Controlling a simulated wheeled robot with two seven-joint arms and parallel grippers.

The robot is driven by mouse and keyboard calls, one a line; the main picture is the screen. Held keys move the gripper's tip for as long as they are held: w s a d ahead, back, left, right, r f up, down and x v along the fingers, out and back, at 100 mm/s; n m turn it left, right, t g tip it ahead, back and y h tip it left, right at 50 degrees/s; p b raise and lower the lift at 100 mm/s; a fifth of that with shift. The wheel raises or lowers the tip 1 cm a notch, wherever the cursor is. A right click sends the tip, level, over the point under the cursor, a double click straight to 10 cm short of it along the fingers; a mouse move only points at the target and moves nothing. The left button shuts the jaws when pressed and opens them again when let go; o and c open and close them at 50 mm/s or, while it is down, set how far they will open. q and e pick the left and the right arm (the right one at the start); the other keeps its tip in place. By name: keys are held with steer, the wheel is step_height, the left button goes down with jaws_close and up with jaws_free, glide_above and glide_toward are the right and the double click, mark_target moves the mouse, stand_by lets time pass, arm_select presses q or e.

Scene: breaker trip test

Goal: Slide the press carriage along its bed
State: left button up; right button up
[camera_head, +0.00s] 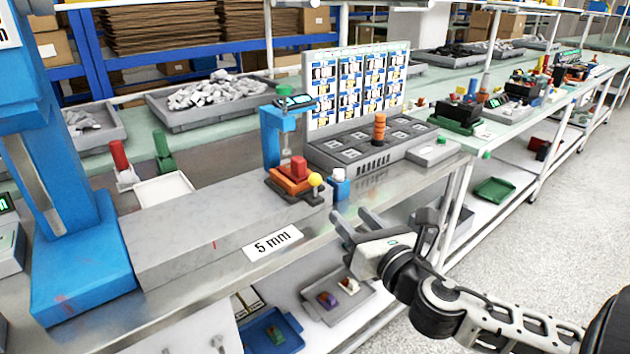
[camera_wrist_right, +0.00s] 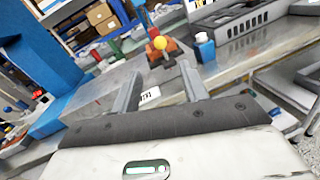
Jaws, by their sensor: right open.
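The press carriage (camera_head: 292,178) is an orange block with a red piece on top and a yellow ball knob (camera_head: 314,179) at its front right. It sits at the right end of the long grey bed (camera_head: 200,232), beside a small blue press (camera_head: 272,140). In the right wrist view the yellow knob (camera_wrist_right: 160,43) and the orange carriage (camera_wrist_right: 172,52) show beyond my fingers. My right gripper (camera_head: 354,222) is open and empty, in front of the bench edge and to the right of the carriage, apart from it. My left gripper is not in view.
A blue-and-white bottle (camera_head: 339,185) stands just right of the carriage. A grey fixture panel (camera_head: 375,148) lies behind it. A tall blue press frame (camera_head: 75,240) stands at the left end of the bed.

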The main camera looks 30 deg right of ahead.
mark_target(318, 183)
steer(key=w, duration=0.5)
steer(key=w+d+p, duration=0.1)
steer(key=w, duration=0.8)
steer(key=shift+w+d+f, duration=0.1)
steer(key=shift+w+d, duration=0.25)
steer(key=shift+w, duration=0.05)
jaws_close()
